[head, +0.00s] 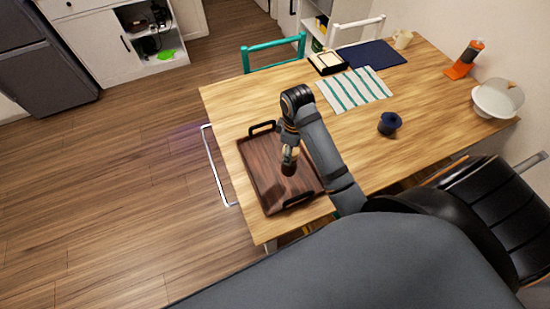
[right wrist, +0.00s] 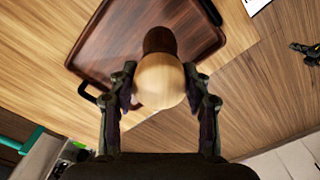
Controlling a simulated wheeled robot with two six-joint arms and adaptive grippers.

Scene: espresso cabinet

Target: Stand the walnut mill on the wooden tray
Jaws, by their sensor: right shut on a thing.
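The walnut mill (head: 289,167) has a dark body and a pale round top. It is over the dark wooden tray (head: 255,176), which lies at the left end of the table. My right gripper (head: 290,150) is shut on the mill from above. In the right wrist view the mill's pale top (right wrist: 160,80) is between the two fingers of the right gripper (right wrist: 159,88), with the tray (right wrist: 110,42) behind it. The mill looks about upright. I cannot tell whether its base touches the tray. My left gripper is not in view.
The tray has raised black handles (head: 298,200). A striped cloth (head: 354,90), a dark blue cup (head: 389,123), a box-like item (head: 327,62), a blue mat (head: 366,54) and a white bowl (head: 494,103) are elsewhere on the table. The tray holds nothing else that I see.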

